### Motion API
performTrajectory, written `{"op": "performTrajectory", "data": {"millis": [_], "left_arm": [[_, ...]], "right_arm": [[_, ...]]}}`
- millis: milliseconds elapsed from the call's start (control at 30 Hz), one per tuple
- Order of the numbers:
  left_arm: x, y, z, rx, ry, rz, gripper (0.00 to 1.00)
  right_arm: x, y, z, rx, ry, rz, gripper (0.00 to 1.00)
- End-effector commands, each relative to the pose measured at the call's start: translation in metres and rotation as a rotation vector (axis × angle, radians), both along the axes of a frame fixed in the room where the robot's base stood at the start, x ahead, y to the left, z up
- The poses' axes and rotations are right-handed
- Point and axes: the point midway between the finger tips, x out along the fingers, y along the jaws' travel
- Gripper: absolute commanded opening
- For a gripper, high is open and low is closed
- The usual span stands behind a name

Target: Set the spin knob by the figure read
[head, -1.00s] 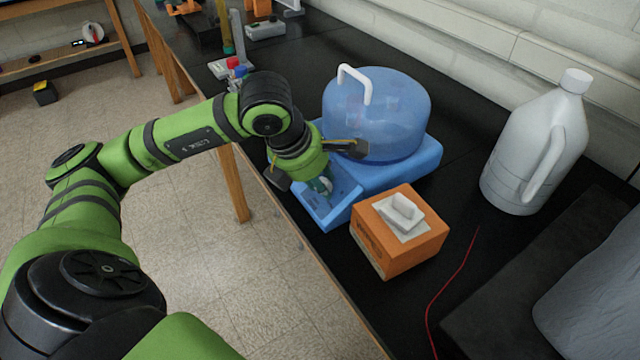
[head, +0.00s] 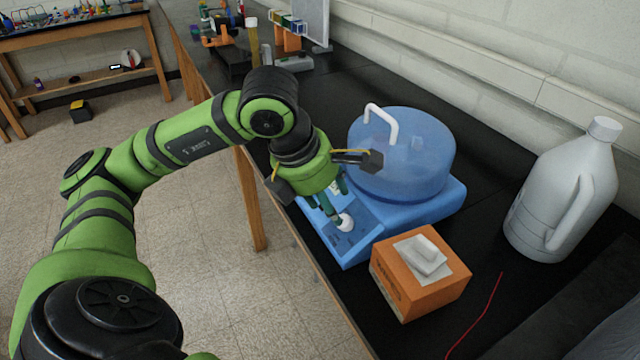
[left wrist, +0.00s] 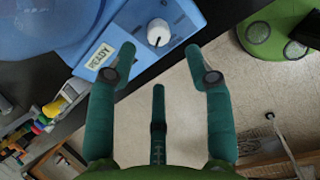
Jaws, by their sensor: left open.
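The spin machine has a blue base (head: 437,212) and a translucent blue domed lid (head: 400,155) with a white handle. Its white spin knob (head: 345,222) sits on the sloped front panel, and it also shows in the left wrist view (left wrist: 158,32) with a dark pointer mark. A label reading READY (left wrist: 100,56) is beside it. My left gripper (head: 327,205) is open above the panel. In the left wrist view my left gripper's (left wrist: 160,52) teal fingers are spread, with the knob beyond the gap and apart from them. My right gripper is not in view.
An orange tissue box (head: 420,278) stands close in front of the machine. A large white jug (head: 565,195) is at the right and a red wire (head: 483,312) lies on the black bench. Small lab items crowd the bench's far end. The floor left of the bench is open.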

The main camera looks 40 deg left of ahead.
Motion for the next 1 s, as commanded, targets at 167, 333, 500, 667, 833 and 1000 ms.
{"op": "performTrajectory", "data": {"millis": [167, 333, 500, 667, 833, 1000], "left_arm": [[-0.012, 0.003, 0.03, -0.001, -0.004, -0.001, 0.52], [-0.018, 0.005, 0.043, -0.001, -0.001, 0.0, 0.52], [-0.02, 0.005, 0.045, -0.001, 0.002, -0.001, 0.52], [-0.02, 0.005, 0.045, -0.001, 0.002, -0.001, 0.52], [-0.019, 0.005, 0.045, -0.001, 0.002, -0.001, 0.52], [-0.019, 0.005, 0.045, -0.001, 0.002, -0.002, 0.52]], "right_arm": [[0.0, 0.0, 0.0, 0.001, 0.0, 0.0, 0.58], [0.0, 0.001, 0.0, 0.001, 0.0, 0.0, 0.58], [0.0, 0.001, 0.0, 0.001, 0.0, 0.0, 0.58], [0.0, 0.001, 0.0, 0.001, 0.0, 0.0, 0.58], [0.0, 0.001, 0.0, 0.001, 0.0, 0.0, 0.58], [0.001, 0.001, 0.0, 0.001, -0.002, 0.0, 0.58]]}}
